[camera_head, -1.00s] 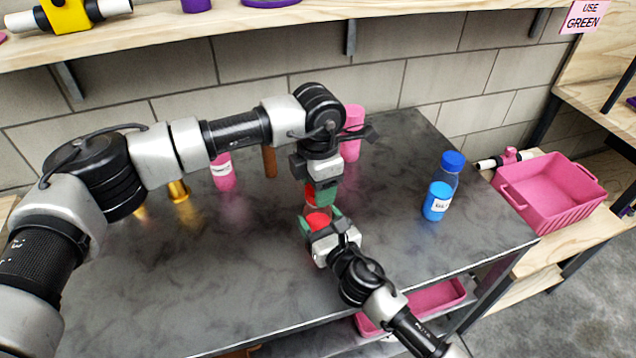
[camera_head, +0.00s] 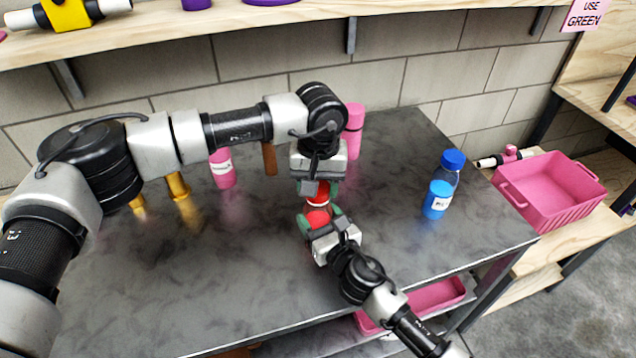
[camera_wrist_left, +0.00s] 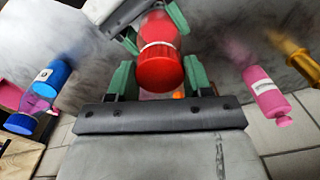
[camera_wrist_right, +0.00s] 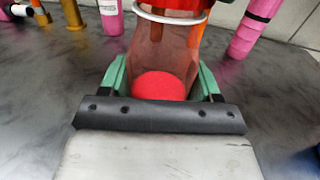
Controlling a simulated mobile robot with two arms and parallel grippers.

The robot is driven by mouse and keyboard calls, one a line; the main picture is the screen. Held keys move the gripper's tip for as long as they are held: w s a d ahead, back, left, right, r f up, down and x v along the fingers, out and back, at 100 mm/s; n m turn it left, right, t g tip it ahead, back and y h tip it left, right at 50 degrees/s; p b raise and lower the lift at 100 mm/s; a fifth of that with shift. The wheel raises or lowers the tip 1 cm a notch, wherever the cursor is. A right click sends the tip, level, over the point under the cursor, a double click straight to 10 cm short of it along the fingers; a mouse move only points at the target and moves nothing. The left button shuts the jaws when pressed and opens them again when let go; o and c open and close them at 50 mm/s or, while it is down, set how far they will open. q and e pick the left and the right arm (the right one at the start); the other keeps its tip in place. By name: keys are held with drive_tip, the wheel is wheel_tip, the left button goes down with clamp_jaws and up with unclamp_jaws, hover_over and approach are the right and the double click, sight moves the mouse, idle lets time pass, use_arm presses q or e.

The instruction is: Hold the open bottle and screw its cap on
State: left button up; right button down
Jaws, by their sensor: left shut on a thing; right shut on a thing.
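The clear bottle (camera_wrist_right: 165,55) with red at its lower end stands between the green fingers of my right gripper (camera_head: 319,217), which is shut on it. The red cap (camera_wrist_left: 160,70) is between the fingers of my left gripper (camera_head: 318,188), shut on it from above. The cap is at the bottle's mouth, and a pale ring (camera_wrist_left: 157,45) shows just under it; the cap (camera_head: 318,198) looks in line with the bottle. I cannot tell how tightly it sits. The two grippers are close together, left above right. The fingers hide much of the bottle in the head view.
A blue-capped bottle (camera_head: 447,177) stands right on the table (camera_head: 200,300). Pink bottles (camera_head: 223,168) (camera_head: 352,130), a brown cylinder (camera_head: 269,158) and gold pieces (camera_head: 178,186) stand behind. A pink crate (camera_head: 545,213) is at right. The table's front left is clear.

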use_arm(q)
drive_tip(key=m, duration=0.8)
drive_tip(key=o, duration=0.9)
drive_tip(key=shift+r, duration=2.25)
drive_tip(key=shift+c, duration=0.4)
